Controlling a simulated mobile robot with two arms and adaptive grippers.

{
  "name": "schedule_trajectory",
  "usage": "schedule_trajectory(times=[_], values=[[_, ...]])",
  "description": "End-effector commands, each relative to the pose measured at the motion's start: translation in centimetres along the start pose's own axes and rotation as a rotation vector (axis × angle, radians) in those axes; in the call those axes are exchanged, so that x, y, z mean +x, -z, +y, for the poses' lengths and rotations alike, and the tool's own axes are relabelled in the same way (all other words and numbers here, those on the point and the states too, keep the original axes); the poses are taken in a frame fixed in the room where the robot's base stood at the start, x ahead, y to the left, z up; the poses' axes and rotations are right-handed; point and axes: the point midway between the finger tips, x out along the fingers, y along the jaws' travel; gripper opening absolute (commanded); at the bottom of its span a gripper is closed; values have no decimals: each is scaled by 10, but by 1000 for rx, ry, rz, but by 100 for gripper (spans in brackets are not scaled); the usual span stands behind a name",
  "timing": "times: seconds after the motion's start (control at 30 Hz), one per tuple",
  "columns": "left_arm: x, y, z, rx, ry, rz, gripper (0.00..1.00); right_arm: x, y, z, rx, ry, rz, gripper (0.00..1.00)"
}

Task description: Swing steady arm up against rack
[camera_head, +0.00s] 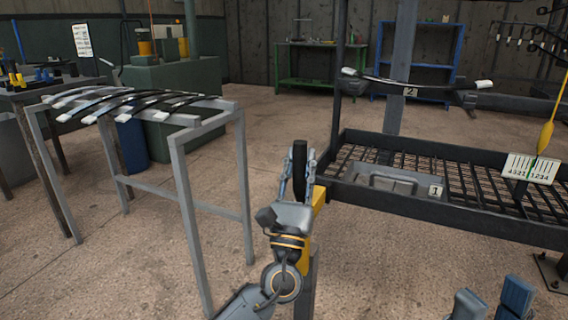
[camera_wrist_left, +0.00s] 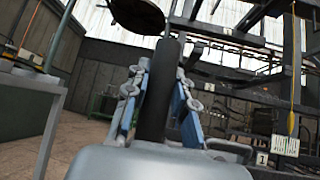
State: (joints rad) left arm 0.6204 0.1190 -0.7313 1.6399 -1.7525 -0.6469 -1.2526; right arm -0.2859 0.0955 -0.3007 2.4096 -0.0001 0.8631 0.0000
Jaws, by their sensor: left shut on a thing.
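My left gripper (camera_head: 298,175) is upright in front of the rack's left end, its fingers shut on a dark upright bar, which looks like the steady arm (camera_head: 300,158). In the left wrist view the bar (camera_wrist_left: 158,90) stands between the two blue-sided fingers. A yellow bracket (camera_head: 319,203) and a dark post show just behind and below the gripper; how the bar joins them is hidden. The black rack (camera_head: 440,208) with a mesh tray is to the right. My right gripper (camera_head: 491,302) shows at the bottom right, its two blue-grey fingertips apart with nothing between them.
A leaf spring (camera_head: 415,82) lies across the rack's upper supports, near label 2. A grey metal piece (camera_head: 385,182) lies in the mesh tray by label 1. A yellow pendant (camera_head: 546,135) hangs at right. A grey stand (camera_head: 180,135) with several springs is at left. Floor between is clear.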

Motion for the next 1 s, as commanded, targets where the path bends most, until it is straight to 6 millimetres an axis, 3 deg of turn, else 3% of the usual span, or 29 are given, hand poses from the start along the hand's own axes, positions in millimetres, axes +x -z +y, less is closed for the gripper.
schedule_trajectory(times=[0.53,0.57,0.67,1.0], values=[[-3,0,-10,17,24,-2,0,2,0,0,-2,1,7,40],[-3,0,-11,17,25,-1,31,1,-1,0,-2,1,7,40],[-3,0,-10,16,23,-1,49,1,-1,0,-2,0,4,40],[-5,1,-8,15,18,-1,49,-2,-3,1,-3,-5,-8,40]])
